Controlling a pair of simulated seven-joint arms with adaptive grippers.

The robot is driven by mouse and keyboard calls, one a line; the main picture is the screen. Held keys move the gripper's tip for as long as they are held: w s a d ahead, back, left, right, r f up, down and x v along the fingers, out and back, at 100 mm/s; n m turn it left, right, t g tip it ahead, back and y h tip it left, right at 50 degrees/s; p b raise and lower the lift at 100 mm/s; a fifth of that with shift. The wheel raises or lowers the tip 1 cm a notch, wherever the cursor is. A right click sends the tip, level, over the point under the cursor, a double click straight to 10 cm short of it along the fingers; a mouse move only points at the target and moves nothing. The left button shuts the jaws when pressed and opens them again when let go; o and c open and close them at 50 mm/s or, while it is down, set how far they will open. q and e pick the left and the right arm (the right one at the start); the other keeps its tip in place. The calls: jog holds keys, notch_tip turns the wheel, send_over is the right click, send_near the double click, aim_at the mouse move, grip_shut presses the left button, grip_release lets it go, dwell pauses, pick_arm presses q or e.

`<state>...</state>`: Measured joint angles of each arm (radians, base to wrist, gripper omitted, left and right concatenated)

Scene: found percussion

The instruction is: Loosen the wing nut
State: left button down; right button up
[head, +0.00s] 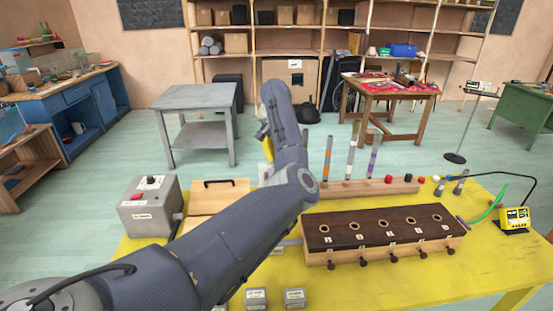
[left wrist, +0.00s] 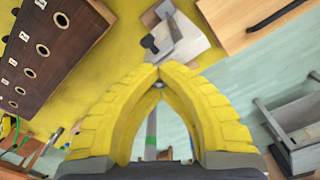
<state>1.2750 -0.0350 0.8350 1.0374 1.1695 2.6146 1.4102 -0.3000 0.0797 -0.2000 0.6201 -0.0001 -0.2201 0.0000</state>
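I cannot make out a wing nut for certain in either view. In the left wrist view, a pale metal plate with a grey bracket (left wrist: 165,12) and a dark knob-like part (left wrist: 150,43) lies just beyond my fingertips. My left gripper (left wrist: 160,68) has its yellow fingers closed to a point, with the tips meeting. A tiny grey spot shows just below the tips; I cannot tell what it is. In the head view my left arm hides most of that gripper and part of the bench. My right gripper is in neither view.
A dark-topped wooden box (head: 385,228) with several holes and front knobs stands on the yellow table (head: 395,280). A grey switch box (head: 150,205), a wooden board with a black handle (head: 218,197) and a rack of upright tubes (head: 350,187) surround my arm.

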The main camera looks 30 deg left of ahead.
pick_arm(q)
jog(key=shift+f+n, duration=0.1)
jog(key=shift+n, duration=1.2)
jog(key=c, duration=2.2)
grip_release()
jog(key=shift+n, duration=0.3)
jog(key=c, duration=1.5)
grip_release()
